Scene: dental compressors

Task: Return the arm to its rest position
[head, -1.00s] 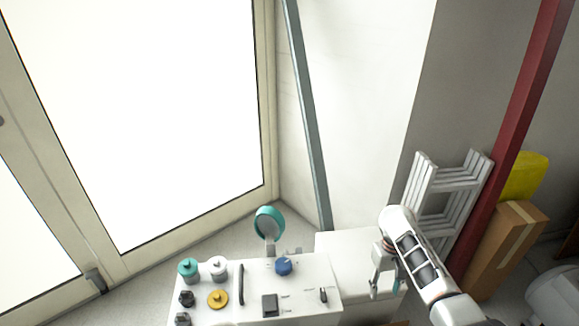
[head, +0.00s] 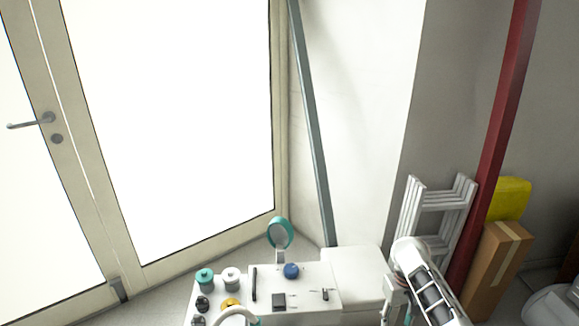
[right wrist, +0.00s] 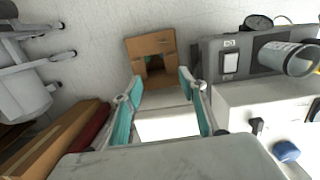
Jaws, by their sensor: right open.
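My right arm (head: 432,290) comes in from the lower right in the head view, above the right side of the white machine. My right gripper (head: 397,314) points down at the bottom edge, its tips partly cut off. In the right wrist view its teal-padded fingers (right wrist: 160,84) stand apart with nothing held between them. The white compressor unit (head: 262,312) has a control panel with a blue knob (head: 291,271), a yellow knob (head: 230,303) and a round teal-rimmed gauge (head: 280,233). My left gripper cannot be made out.
A white ladder (head: 440,205), red post (head: 497,140) and cardboard box (head: 497,262) stand at the right. An open cardboard box (right wrist: 140,48) lies beyond the fingers. A pale curved part (head: 236,313) at the bottom edge is unclear. A glazed door fills the left.

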